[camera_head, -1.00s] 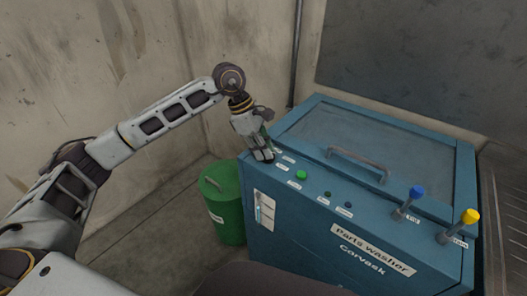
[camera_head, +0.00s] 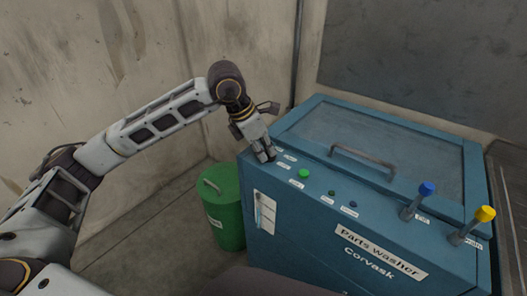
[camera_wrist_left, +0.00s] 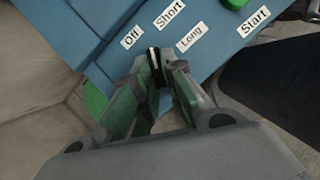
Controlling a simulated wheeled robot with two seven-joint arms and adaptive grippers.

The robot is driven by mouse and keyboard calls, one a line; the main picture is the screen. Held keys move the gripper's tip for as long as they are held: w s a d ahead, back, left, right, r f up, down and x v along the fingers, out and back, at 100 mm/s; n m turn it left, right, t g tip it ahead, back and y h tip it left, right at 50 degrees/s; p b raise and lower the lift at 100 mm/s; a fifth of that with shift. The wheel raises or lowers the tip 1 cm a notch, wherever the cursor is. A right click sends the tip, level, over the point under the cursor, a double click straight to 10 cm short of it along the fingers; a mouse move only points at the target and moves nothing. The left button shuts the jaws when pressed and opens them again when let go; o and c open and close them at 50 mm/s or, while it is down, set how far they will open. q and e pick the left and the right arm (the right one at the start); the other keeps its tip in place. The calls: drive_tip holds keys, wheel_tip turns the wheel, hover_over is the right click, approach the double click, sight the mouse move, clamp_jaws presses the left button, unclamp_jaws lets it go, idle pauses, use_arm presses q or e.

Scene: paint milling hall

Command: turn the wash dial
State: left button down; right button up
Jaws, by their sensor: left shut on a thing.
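The wash dial (camera_wrist_left: 154,62) is a small dark knob with a white mark, on the blue washer's top near its left corner. Labels Off (camera_wrist_left: 131,37), Short (camera_wrist_left: 170,14) and Long (camera_wrist_left: 190,38) surround it. My left gripper (camera_head: 267,156) comes down on it from above, tilted. In the left wrist view the fingertips (camera_wrist_left: 156,72) are shut on the dial and hide part of it, so I cannot tell which label its mark faces. In the head view the gripper covers the dial. My right gripper is not in view.
The blue parts washer (camera_head: 290,225) has a lid with a handle (camera_head: 363,160). A green button (camera_head: 304,173), a blue-topped lever (camera_head: 427,189) and a yellow-topped lever (camera_head: 485,214) stand to the right. A green bin (camera_head: 226,212) stands at its left, by the wall.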

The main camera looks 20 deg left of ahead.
use_arm(q)
drive_tip(key=n, duration=0.1)
drive_tip(key=n+b, duration=0.1)
drive_tip(key=n, duration=0.1)
drive_tip(key=n+t+y, duration=0.1)
drive_tip(key=shift+s+d+b, duration=0.15)
drive_tip(key=shift+d+b, duration=0.1)
drive_tip(key=shift+b, duration=0.15)
drive_tip(key=shift+r+n+y, duration=0.1)
drive_tip(key=shift+n+y, duration=0.2)
drive_tip(key=shift+n, duration=0.4)
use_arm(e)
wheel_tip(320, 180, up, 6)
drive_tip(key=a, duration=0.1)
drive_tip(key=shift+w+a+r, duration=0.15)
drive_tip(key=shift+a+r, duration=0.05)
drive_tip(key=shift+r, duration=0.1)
use_arm(q)
drive_tip(key=c, duration=1.5)
unclamp_jaws()
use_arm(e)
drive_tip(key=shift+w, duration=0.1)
use_arm(q)
drive_tip(key=shift+s, duration=0.1)
drive_tip(key=shift+v, duration=5.95)
drive_tip(key=shift+s+d, duration=0.1)
